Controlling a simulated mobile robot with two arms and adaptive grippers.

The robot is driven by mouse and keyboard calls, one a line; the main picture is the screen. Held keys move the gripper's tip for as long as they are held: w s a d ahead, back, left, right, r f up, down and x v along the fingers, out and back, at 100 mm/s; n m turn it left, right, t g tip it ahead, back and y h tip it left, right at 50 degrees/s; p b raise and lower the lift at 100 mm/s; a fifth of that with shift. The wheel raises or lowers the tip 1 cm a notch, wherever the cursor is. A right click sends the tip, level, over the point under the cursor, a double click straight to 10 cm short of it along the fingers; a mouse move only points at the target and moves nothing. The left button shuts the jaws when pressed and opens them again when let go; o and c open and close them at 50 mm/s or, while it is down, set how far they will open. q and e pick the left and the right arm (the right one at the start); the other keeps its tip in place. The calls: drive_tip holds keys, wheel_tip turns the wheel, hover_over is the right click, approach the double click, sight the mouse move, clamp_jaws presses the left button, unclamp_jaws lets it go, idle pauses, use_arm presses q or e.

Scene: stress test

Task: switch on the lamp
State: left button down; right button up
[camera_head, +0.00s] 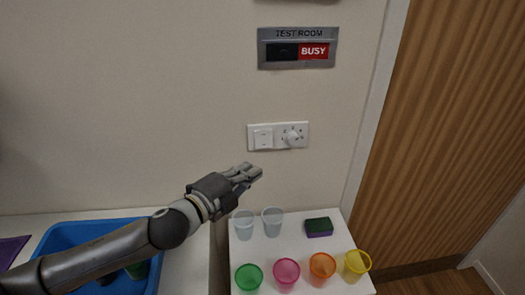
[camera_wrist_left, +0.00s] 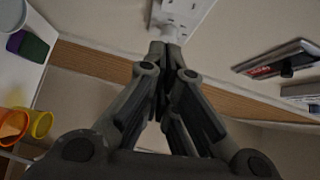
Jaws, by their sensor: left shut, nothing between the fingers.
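A white wall plate (camera_head: 278,136) is on the wall ahead, with a rocker switch (camera_head: 263,138) on its left half and a round dial (camera_head: 293,136) on its right half. No lamp shows in either view. My left gripper (camera_head: 257,171) is shut and empty, just below the plate in the head view. In the left wrist view its fingertips (camera_wrist_left: 164,46) are together, close to the plate (camera_wrist_left: 182,14); I cannot tell whether they touch it. My right gripper is not in view.
A white table (camera_head: 262,262) below holds two clear cups, a green and purple sponge (camera_head: 319,227) and several coloured cups. A blue bin (camera_head: 47,243) stands at the left. A sign (camera_head: 297,48) reading BUSY hangs above the plate. A wooden door (camera_head: 450,130) is at the right.

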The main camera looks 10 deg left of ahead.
sight(272, 146)
use_arm(q)
drive_tip(key=w, duration=0.3)
drive_tip(key=w+d+p, duration=0.1)
drive_tip(key=w, duration=0.2)
drive_tip(key=w+d+f+p, duration=0.1)
drive_tip(key=w, duration=0.2)
drive_tip(key=shift+w, duration=0.3)
drive_tip(key=shift+a, duration=0.1)
drive_tip(key=shift+w+f+m+b, duration=0.15)
drive_tip(key=shift+w+m+b, duration=0.2)
drive_tip(key=shift+b, duration=0.45)
drive_tip(key=shift+a, duration=0.1)
